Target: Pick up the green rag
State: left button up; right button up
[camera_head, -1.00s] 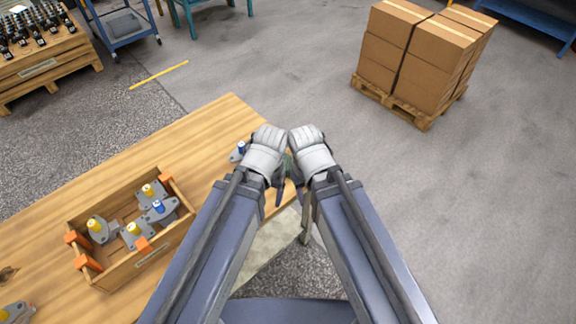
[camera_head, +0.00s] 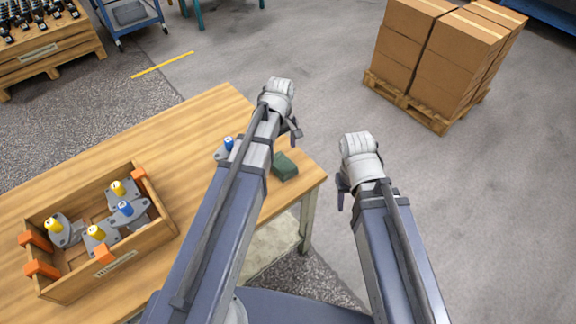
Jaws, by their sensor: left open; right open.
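The green rag (camera_head: 286,166) is a small dark green folded bundle on the wooden table (camera_head: 203,112), near its right corner. My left gripper (camera_head: 294,133) is just beyond and above the rag in the picture, open, with its dark fingers showing beside the wrist. It appears apart from the rag. My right gripper (camera_head: 341,192) is open and empty, off to the right of the table's edge. Part of each gripper is hidden by its own wrist.
A wooden crate (camera_head: 150,225) with orange corners and several motor parts stands on the table at left. A blue-capped part (camera_head: 225,148) stands left of my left arm. Stacked cardboard boxes (camera_head: 440,55) stand on a pallet at back right. Grey floor between is clear.

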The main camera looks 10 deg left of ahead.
aim_at(282, 163)
pick_arm(q)
jog(key=shift+f+b, duration=1.05)
jog(key=shift+f, duration=0.2)
jog(key=shift+f, duration=0.1)
notch_tip(282, 163, down, 5)
jog(key=b, duration=0.5)
jog(key=shift+d, duration=0.1)
jog(key=c, duration=1.2)
